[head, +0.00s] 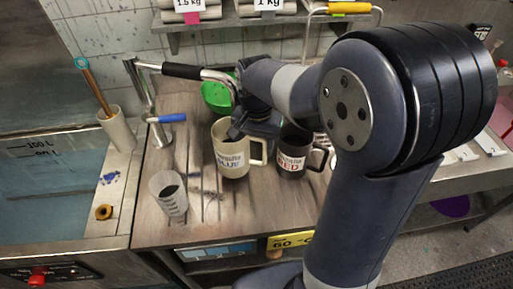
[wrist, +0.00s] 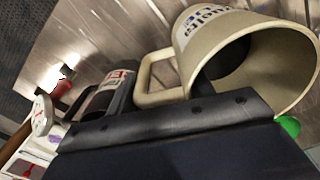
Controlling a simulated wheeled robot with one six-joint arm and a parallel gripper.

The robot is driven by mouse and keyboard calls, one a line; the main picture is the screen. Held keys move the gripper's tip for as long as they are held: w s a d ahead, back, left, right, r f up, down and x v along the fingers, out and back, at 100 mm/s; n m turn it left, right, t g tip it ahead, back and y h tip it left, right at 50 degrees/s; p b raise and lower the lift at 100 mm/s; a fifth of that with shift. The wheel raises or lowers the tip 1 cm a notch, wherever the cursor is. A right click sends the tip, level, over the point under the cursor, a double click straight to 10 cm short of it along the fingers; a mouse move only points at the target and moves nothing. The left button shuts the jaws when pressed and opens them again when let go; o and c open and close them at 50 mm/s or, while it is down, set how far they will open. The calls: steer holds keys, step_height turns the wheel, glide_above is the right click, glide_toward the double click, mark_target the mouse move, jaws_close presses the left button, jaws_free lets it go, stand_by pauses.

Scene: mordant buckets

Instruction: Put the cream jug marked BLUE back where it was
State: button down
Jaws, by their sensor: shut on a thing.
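The cream jug marked BLUE (head: 232,160) is upright over the wooden worktop in the middle of the head view, its handle to the right. My gripper (head: 237,134) comes down at its rim and is shut on the jug. The dark wrist body hides part of the rim. In the wrist view the jug (wrist: 215,35) shows its open mouth, part of its label and its handle. I cannot tell whether its base touches the worktop. A dark jug marked RED (head: 291,158) stands just right of it; it also shows in the wrist view (wrist: 108,95).
A clear measuring beaker (head: 169,196) stands front left of the jug. A green container (head: 217,95) is behind it. A sink basin (head: 55,185) with a tap lies left, beside a holder (head: 117,130) with a brush. A shelf runs along the back. Some worktop left of the jug is clear.

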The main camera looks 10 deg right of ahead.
steer(key=shift+w, duration=0.3)
steer(key=shift+w+f+p, duration=0.15)
steer(key=shift+f+p, duration=0.3)
steer(key=shift+f, duration=1.4)
steer(key=shift+f, duration=0.15)
steer(key=c, duration=0.6)
jaws_free()
step_height(320, 180, up, 12)
steer(key=shift+r+b, duration=0.25)
steer(key=shift+b, duration=0.05)
